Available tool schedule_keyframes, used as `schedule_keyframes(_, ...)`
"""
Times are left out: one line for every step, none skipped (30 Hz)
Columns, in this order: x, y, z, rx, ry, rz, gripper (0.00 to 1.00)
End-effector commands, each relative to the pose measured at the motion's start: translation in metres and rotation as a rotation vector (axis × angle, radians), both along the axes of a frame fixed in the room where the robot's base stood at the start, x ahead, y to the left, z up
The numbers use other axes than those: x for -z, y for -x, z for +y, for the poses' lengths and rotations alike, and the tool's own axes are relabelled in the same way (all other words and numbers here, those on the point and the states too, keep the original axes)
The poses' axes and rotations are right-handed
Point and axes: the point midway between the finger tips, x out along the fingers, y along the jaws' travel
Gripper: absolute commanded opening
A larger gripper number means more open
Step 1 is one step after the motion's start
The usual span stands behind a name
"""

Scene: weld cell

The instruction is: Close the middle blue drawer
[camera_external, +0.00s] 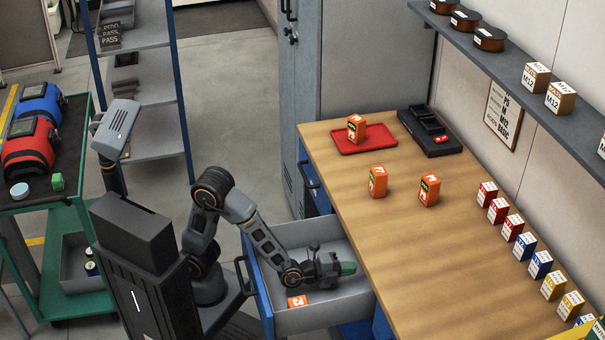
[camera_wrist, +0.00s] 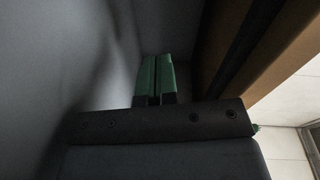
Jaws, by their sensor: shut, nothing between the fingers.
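The blue drawer (camera_external: 263,297) stands pulled out from under the wooden workbench, its grey tray open to view. Its dark handle (camera_external: 243,275) is on the blue front at the left. My gripper (camera_external: 347,268) is inside the drawer, near its far end by the bench edge, with green fingertips together and nothing between them. In the wrist view the green fingertips (camera_wrist: 155,78) are shut side by side near a grey surface. An orange box (camera_external: 297,301) lies in the drawer near the front. I cannot tell whether the fingertips touch the drawer.
The workbench (camera_external: 450,260) carries orange boxes (camera_external: 378,181), a red tray (camera_external: 352,141) and a black organizer (camera_external: 430,132). Another blue drawer front with a handle (camera_external: 308,172) sits farther back under the bench. A grey cabinet (camera_external: 300,100) stands behind. A green cart (camera_external: 75,220) is at the left.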

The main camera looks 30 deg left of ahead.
Motion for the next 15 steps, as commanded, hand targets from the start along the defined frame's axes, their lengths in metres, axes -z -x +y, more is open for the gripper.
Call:
schedule_keyframes(0.002, -0.005, 0.002, -0.018, -0.017, -0.055, 0.0)
schedule_keyframes(0.002, -0.007, 0.003, -0.026, -0.024, -0.085, 0.0)
schedule_keyframes(0.002, -0.01, 0.004, -0.036, -0.033, -0.118, 0.0)
schedule_keyframes(0.003, -0.011, 0.005, -0.043, -0.037, -0.137, 0.0)
schedule_keyframes(0.003, -0.013, 0.005, -0.049, -0.041, -0.154, 0.0)
schedule_keyframes(0.002, -0.015, 0.005, -0.054, -0.045, -0.171, 0.0)
schedule_keyframes(0.002, -0.016, 0.005, -0.057, -0.046, -0.18, 0.0)
schedule_keyframes(0.002, -0.018, 0.004, -0.06, -0.048, -0.188, 0.0)
schedule_keyframes(0.003, -0.021, 0.002, -0.063, -0.05, -0.194, 0.0)
schedule_keyframes(0.003, -0.023, 0.0, -0.064, -0.051, -0.196, 0.0)
schedule_keyframes(0.003, -0.025, -0.003, -0.064, -0.051, -0.197, 0.0)
schedule_keyframes(0.003, -0.03, -0.007, -0.063, -0.049, -0.197, 0.0)
schedule_keyframes(0.003, -0.033, -0.01, -0.064, -0.049, -0.197, 0.0)
schedule_keyframes(0.003, -0.037, -0.014, -0.065, -0.049, -0.196, 0.0)
schedule_keyframes(0.004, -0.042, -0.019, -0.064, -0.049, -0.196, 0.0)
